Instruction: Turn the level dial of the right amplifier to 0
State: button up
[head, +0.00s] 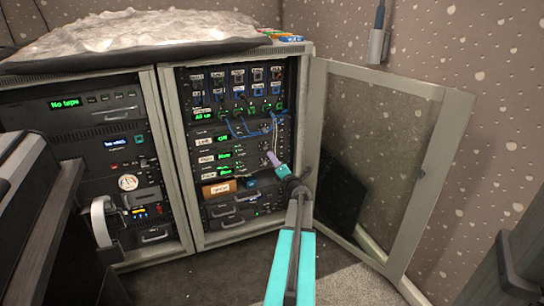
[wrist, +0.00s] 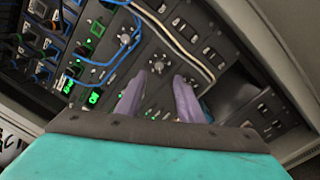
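In the right-hand rack, stacked amplifier units carry green displays; the top one (head: 223,138) seems to read "Off", while the lower words are too small to read surely. Which unit is the right amplifier I cannot tell. In the wrist view, a round dial (wrist: 157,66) shows just beyond and between my purple fingertips, and another dial (wrist: 126,38) is farther up-left. My gripper (wrist: 159,78) is open, its fingers apart with nothing between them; touching cannot be told. In the head view, my gripper (head: 271,157) is at the right side of the stack and hides part of the panel.
Blue cables (head: 245,128) hang across the upper units and pass near the dials in the wrist view (wrist: 112,62). A glass door (head: 385,150) stands open on the right. Another rack (head: 85,125) stands left.

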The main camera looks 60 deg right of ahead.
jog(key=p+v, duration=0.1)
jog(key=v, duration=0.5)
jog(key=shift+a, duration=0.1)
dwell(0.6)
jog(key=w+a+f+m+g+p, duration=0.3)
jog(key=w+a+f+m+p, duration=0.15)
jog(key=w+a, duration=0.2)
jog(key=w+a+f+m+g+p, duration=0.2)
jog(key=w+a+f+m+p, duration=0.25)
jog(key=a, duration=0.35)
jog(key=a+f+m+g+y+p, duration=0.2)
jog(key=a+f+g+y+p, duration=0.15)
jog(key=a, duration=0.85)
jog(key=a+f+m+g+y+p, duration=0.2)
jog(key=a+f+p, duration=0.3)
jog(key=a, duration=0.6)
jog(key=s+a+f+m+g+y+p, duration=0.1)
jog(key=s+a+g+y+p, duration=0.3)
jog(key=a, duration=0.6)
jog(key=s+a+f+m+g+h+p, duration=0.1)
jog(key=s+a+m+p, duration=0.1)
jog(key=s+a, duration=0.6)
jog(key=s+a+r+g+y+p, duration=0.1)
jog(key=s+a+r+g+p, duration=0.1)
jog(key=s+a, duration=0.5)
jog(key=s+a+r+m+g+y+p, duration=0.1)
jog(key=s+a+r+g+p, duration=0.2)
jog(key=s+a, duration=0.4)
jog(key=shift+a+r, duration=0.2)
jog(key=shift+a, duration=0.9)
